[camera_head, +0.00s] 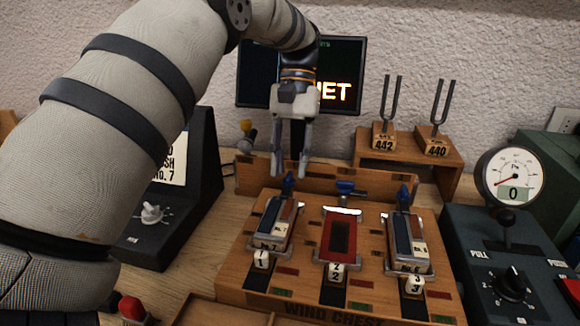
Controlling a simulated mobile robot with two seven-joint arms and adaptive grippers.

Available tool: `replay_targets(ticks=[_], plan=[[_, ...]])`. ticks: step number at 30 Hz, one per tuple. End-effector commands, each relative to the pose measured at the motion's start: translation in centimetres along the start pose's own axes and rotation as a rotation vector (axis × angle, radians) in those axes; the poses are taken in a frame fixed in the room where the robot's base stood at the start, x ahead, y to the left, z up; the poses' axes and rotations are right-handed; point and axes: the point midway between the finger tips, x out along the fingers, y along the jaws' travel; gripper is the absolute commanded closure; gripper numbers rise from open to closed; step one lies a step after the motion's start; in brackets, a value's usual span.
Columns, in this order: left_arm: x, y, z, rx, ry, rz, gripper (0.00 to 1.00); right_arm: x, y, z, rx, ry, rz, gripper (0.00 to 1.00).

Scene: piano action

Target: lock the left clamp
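The left clamp (289,182) is a small blue handle at the back of the wooden wind chest (228,280), behind the slot marked 1. My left gripper (290,176) points down with its two fingers spread apart. In the picture its fingertips are on either side of the left clamp's top; I cannot tell whether they touch it. A block (276,222) with a metal frame sits in slot 1, in front of the clamp. The middle clamp (345,187) looks turned crosswise, while the right clamp (404,193) looks upright. My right gripper is out of view.
Tuning forks (391,100) stand on a wooden shelf behind. A gauge (512,175) and dark control box (500,270) are at right. A screen (258,75) stands behind my arm.

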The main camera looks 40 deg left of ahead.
Motion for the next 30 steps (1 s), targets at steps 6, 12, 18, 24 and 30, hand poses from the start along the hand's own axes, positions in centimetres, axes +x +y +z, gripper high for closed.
replay_targets(ticks=[6,12,18,24,30], plan=[[-5.0,0.1,2.0,0.0,0.006,0.001,0.72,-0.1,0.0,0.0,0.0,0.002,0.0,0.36],[-7.9,0.0,3.3,0.0,0.003,0.0,0.72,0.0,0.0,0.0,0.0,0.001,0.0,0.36],[-8.3,0.0,3.5,0.0,0.0,0.0,0.72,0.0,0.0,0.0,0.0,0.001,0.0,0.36],[-8.2,0.0,3.5,0.0,0.0,0.0,0.72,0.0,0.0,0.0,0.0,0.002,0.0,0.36],[-8.2,0.0,3.5,0.001,0.0,0.0,0.72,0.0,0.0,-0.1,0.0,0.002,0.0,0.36]])
